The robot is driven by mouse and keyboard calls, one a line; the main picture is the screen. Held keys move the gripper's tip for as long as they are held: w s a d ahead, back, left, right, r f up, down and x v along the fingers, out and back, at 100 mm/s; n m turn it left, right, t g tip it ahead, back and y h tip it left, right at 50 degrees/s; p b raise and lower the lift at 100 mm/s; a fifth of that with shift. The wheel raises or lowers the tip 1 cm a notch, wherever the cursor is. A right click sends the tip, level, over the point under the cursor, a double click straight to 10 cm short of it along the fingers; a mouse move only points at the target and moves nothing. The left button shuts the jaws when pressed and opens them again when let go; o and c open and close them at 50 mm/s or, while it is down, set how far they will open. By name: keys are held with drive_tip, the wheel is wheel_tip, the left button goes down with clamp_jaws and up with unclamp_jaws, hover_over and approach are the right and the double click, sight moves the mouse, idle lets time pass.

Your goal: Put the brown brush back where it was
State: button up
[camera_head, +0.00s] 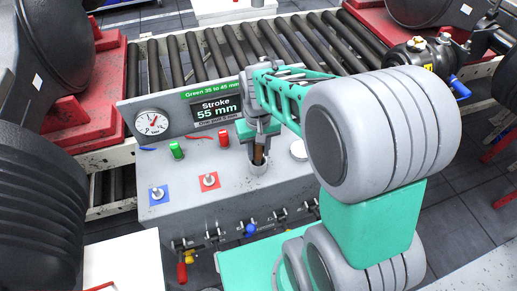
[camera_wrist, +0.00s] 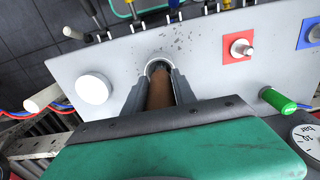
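The brown brush (camera_head: 259,156) stands roughly upright at a grey round holder (camera_head: 257,169) near the front edge of the sloping grey panel. Its lower end appears to be inside the holder's rim. In the wrist view the brush (camera_wrist: 160,92) shows as a brown cylinder between my two fingers, with the holder's rim (camera_wrist: 159,62) just beyond it. My gripper (camera_head: 258,139) is above the holder with its fingers closed against both sides of the brush. The brush's upper part and its far end are hidden.
The panel (camera_head: 185,207) carries a gauge (camera_head: 152,122), a display reading 55 mm (camera_head: 217,109), green (camera_head: 177,150) and red (camera_head: 223,138) knobs, two toggle switches and a white round knob (camera_head: 298,149). Tools hang along its front edge. A roller conveyor (camera_head: 180,62) runs behind.

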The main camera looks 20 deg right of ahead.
drive_tip(key=o, duration=0.4)
drive_tip(key=shift+f, duration=0.1)
wheel_tip(320, 180, up, 8)
drive_tip(key=shift+f+b, duration=0.15)
drive_tip(key=shift+b, duration=0.4)
drive_tip(key=s+t, duration=0.1)
drive_tip(key=s, duration=0.1)
drive_tip(key=s+t, duration=0.1)
drive_tip(key=s, duration=0.2)
drive_tip(key=s+t, duration=0.1)
drive_tip(key=s, duration=0.1)
drive_tip(key=shift+s+a+r, duration=0.1)
drive_tip(key=shift+s+r, duration=0.1)
drive_tip(key=shift+r, duration=0.2)
